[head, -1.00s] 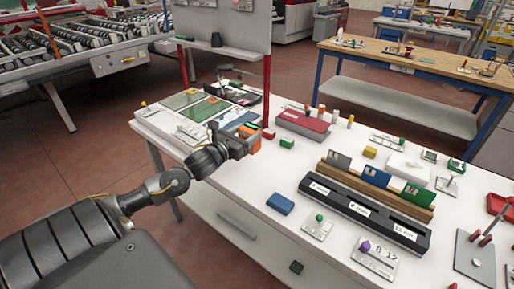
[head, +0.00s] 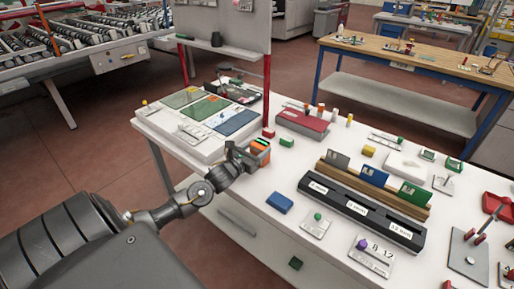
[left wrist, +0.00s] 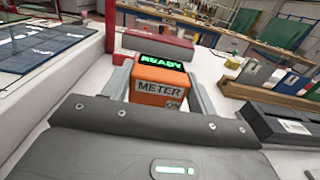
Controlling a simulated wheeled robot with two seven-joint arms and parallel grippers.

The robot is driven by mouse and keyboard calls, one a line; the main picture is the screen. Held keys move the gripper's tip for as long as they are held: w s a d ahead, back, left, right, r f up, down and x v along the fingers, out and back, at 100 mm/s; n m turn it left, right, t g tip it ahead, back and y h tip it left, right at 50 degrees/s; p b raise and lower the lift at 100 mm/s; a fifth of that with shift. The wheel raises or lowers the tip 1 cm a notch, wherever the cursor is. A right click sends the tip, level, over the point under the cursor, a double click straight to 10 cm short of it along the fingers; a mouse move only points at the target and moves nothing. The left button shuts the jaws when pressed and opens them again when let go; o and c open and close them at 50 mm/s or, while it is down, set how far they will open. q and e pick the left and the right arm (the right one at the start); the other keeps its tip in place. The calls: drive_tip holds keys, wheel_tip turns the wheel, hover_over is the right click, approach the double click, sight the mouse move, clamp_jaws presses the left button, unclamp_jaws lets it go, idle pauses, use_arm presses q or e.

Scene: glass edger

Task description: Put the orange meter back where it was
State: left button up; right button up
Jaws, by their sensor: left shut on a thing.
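The orange meter (head: 261,145) is a small box with a dark top; in the left wrist view the meter (left wrist: 158,92) shows its "METER" label and a green "READY" display. My left gripper (head: 254,154) is shut on it, with one grey finger on each side in the left wrist view (left wrist: 160,95). The meter is over the front-left part of the white table (head: 335,170); I cannot tell whether it touches the top. My right gripper is not in view.
A white board with green and blue panels (head: 237,122) lies at the table's left end. Near the meter are a green block (head: 287,142), a blue block (head: 280,203) and a red case (head: 302,120). A black slotted rack (head: 365,212) stands to the right.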

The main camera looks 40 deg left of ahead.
use_arm(q)
drive_tip(key=shift+f, duration=0.1)
drive_tip(key=o, duration=1.1)
drive_tip(key=s+b, duration=0.2)
drive_tip(key=s, duration=0.8)
drive_tip(key=shift+s+d, duration=0.1)
drive_tip(key=shift+s, duration=0.9)
